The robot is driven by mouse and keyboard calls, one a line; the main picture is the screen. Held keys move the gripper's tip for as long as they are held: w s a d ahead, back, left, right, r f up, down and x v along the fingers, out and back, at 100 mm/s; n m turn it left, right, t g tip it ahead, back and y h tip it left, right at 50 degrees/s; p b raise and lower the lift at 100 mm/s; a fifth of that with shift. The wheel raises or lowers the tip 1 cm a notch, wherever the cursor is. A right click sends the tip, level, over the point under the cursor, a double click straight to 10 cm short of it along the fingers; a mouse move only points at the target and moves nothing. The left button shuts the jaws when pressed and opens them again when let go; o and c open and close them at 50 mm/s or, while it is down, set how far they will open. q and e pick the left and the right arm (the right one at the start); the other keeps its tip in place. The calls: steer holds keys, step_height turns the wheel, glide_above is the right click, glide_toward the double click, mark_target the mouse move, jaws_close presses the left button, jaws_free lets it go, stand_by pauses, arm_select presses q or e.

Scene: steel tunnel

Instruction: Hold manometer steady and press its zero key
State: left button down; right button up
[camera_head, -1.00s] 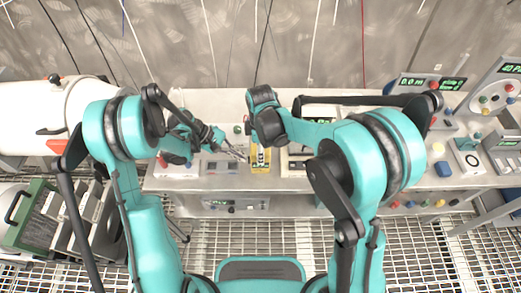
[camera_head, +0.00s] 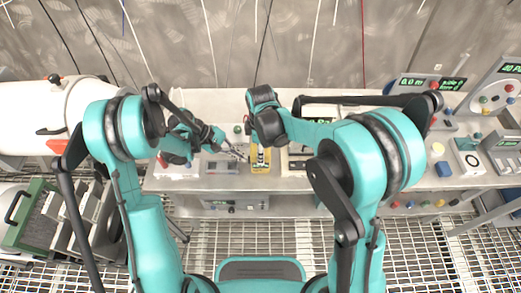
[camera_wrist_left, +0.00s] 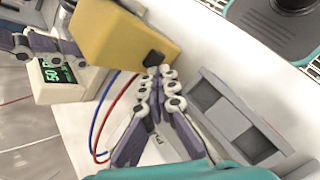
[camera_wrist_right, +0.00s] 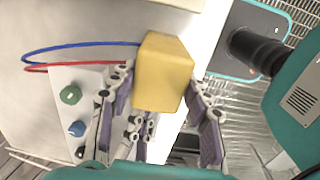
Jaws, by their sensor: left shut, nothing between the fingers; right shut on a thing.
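The manometer is a yellow box (camera_head: 261,168) above the middle of the bench. My right gripper (camera_wrist_right: 163,75) is shut on it, a finger on each side, in the right wrist view. In the left wrist view the box (camera_wrist_left: 115,38) fills the top, with a black part (camera_wrist_left: 153,58) at its near corner. My left gripper (camera_wrist_left: 160,72) is shut and empty, its fingertips right at that black part. I cannot tell whether they touch it. In the head view my left gripper (camera_head: 243,157) is just left of the box. The manometer's face and zero key are not clearly seen.
A blue and a red lead (camera_wrist_left: 103,130) run near the box. A unit with a green display (camera_wrist_left: 62,78) stands close by. A panel with coloured knobs (camera_wrist_right: 72,112) lies beside my right gripper. More instruments (camera_head: 465,160) crowd the bench at right.

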arm_select(q)
steer(key=shift+d, duration=0.45)
arm_select(e)
steer(key=shift+a, duration=0.1)
arm_select(q)
steer(key=shift+a, duration=3.5)
arm_select(e)
steer(key=o, duration=1.4)
